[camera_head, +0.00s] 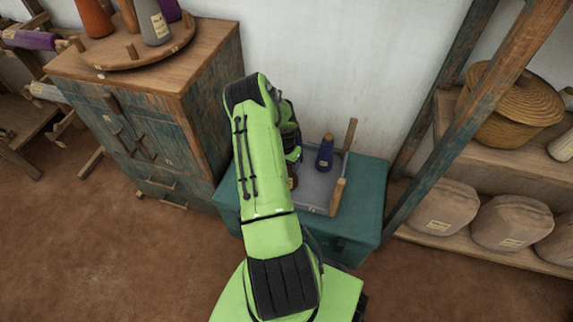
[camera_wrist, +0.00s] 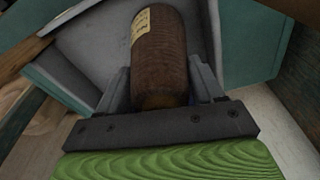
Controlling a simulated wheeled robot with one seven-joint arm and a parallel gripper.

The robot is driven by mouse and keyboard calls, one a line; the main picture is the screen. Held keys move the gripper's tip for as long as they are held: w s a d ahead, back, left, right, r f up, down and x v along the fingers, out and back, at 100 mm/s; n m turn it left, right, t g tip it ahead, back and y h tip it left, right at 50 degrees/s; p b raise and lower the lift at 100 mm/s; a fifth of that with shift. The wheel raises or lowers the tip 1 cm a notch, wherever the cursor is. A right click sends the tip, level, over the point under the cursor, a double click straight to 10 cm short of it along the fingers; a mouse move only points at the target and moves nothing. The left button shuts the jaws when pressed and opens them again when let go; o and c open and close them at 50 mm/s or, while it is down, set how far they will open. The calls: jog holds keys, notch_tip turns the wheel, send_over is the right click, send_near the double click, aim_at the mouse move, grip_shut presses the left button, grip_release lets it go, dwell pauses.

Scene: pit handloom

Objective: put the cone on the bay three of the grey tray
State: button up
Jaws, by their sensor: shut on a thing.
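A brown cone (camera_wrist: 160,50) with a pale label is between the two fingers of my gripper (camera_wrist: 163,82) in the wrist view, and the gripper is shut on it. The grey tray (camera_head: 318,188) lies on a teal chest, and its grey surface fills the background behind the cone in the wrist view (camera_wrist: 95,45). In the head view my arm hides most of the gripper, the held cone and the tray's left part. A dark blue cone (camera_head: 325,153) stands upright in the tray's back part. I cannot tell whether the brown cone touches the tray, nor which bay is below it.
The teal chest (camera_head: 366,200) stands between a worn wooden cabinet (camera_head: 205,95) and a shelf with a basket (camera_head: 510,108) and sacks. A round board (camera_head: 130,55) holding several cones is on the cabinet.

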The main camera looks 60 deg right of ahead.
jog(key=o, duration=1.5)
jog(key=shift+f, duration=0.1)
jog(key=shift+o, duration=0.2)
